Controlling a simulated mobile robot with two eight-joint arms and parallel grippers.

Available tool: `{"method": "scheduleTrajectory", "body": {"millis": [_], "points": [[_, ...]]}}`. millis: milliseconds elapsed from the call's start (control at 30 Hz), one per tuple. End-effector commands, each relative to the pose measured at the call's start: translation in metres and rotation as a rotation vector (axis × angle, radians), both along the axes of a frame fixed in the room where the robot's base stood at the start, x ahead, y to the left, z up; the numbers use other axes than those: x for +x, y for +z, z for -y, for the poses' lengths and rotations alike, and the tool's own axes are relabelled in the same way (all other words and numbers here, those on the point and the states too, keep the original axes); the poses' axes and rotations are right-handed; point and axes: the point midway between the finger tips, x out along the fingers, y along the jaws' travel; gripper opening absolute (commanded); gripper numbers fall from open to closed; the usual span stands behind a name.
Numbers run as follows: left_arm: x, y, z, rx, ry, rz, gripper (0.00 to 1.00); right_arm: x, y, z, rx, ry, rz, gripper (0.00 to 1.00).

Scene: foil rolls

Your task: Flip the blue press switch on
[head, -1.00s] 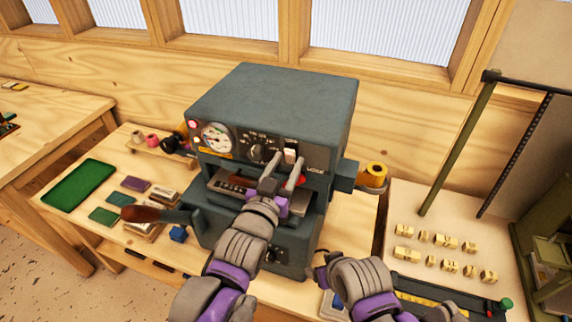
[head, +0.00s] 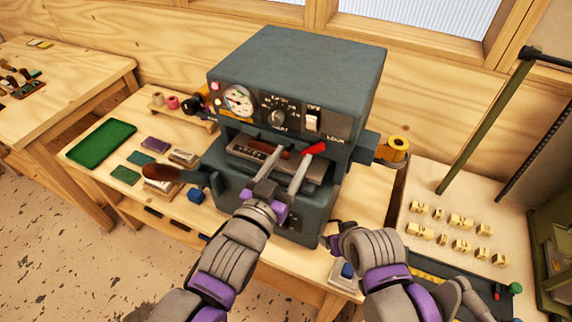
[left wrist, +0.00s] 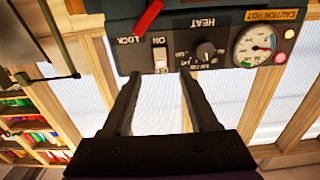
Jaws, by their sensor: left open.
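The blue-grey press (head: 300,62) stands on the wooden bench. Its white rocker switch (head: 312,122) is on the front panel, right of the heat knob, with an OFF label above it. In the left wrist view the panel is upside down; the switch (left wrist: 160,58) shows near the ON label. My left gripper (head: 293,153) is open and empty, its fingertips below and in front of the switch, apart from it. In the left wrist view the switch sits between the fingertips' directions. Which way the rocker is tipped is not clear. My right gripper (head: 333,241) is low beside the press, its fingers mostly hidden.
A red lock lever (head: 314,149) is just below the switch, close to the left fingers. A brown-handled lever (head: 165,173) juts out left of the press. Yellow foil rolls (head: 398,146) are at its right. Wooden type blocks (head: 460,222) lie on the right-hand table.

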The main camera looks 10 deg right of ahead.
Motion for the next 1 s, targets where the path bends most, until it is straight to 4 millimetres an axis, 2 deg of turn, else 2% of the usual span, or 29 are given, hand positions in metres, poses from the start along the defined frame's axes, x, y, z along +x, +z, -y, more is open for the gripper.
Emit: {"method": "scheduleTrajectory", "body": {"millis": [200, 800, 900, 967, 1000], "points": [[-0.013, 0.0, -0.009, 0.001, 0.0, 0.001, 0.6, 0.0, 0.0, 0.0, 0.0, 0.0, 0.0, 0.71], [-0.014, -0.001, -0.011, 0.002, 0.003, -0.002, 0.6, 0.0, 0.0, 0.0, 0.0, 0.0, 0.0, 0.71], [-0.008, -0.011, -0.024, 0.028, 0.039, -0.042, 0.6, 0.0, 0.0, 0.0, 0.0, 0.0, 0.0, 0.71], [-0.002, -0.026, -0.043, 0.061, 0.087, -0.099, 0.6, 0.0, 0.0, 0.0, 0.0, 0.0, 0.0, 0.71], [0.002, -0.04, -0.06, 0.089, 0.129, -0.152, 0.6, 0.0, 0.0, 0.0, 0.0, 0.0, 0.0, 0.71]]}}
